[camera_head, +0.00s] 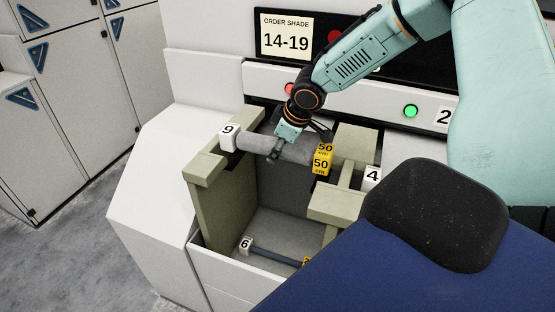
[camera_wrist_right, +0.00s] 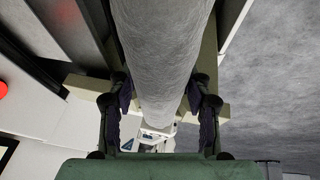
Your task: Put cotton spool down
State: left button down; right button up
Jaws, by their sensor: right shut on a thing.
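The cotton spool (camera_head: 257,143) is a thick grey roll with a white end block marked 9 (camera_head: 229,137) and a yellow end block marked 50 cm (camera_head: 323,159). It lies roughly level across the top of an open olive-walled bay (camera_head: 215,205). My right gripper (camera_head: 293,143) comes from above and is shut around the middle of the roll. In the right wrist view the spool (camera_wrist_right: 165,55) runs between the two dark fingers (camera_wrist_right: 161,103). I cannot tell whether its ends touch the olive supports. My left gripper is out of view.
A thin blue-grey rod with a white block marked 6 (camera_head: 246,245) lies low in the bay. An olive stand (camera_head: 350,165) with a block marked 4 (camera_head: 372,176) is at its right. Behind is a white panel with a green light (camera_head: 410,111) and an order sign (camera_head: 286,36).

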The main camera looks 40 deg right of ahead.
jog(key=shift+s+f, duration=0.1)
jog(key=shift+f, duration=0.25)
jog(key=f, duration=0.2)
jog(key=shift+d+f+b, duration=0.3)
jog(key=shift+f+b, duration=0.05)
jog(key=shift+a+f+b, duration=0.2)
jog(key=shift+f+b, duration=0.1)
jog(key=shift+f, duration=0.1)
jog(key=o, duration=0.9)
jog(key=shift+d, duration=0.1)
jog(key=o, duration=0.4)
jog(key=shift+w+d+f, duration=0.1)
jog(key=shift+w+f, duration=0.05)
jog(key=shift+w, duration=0.05)
jog(key=shift+s+a, duration=0.15)
jog(key=shift+a, duration=0.05)
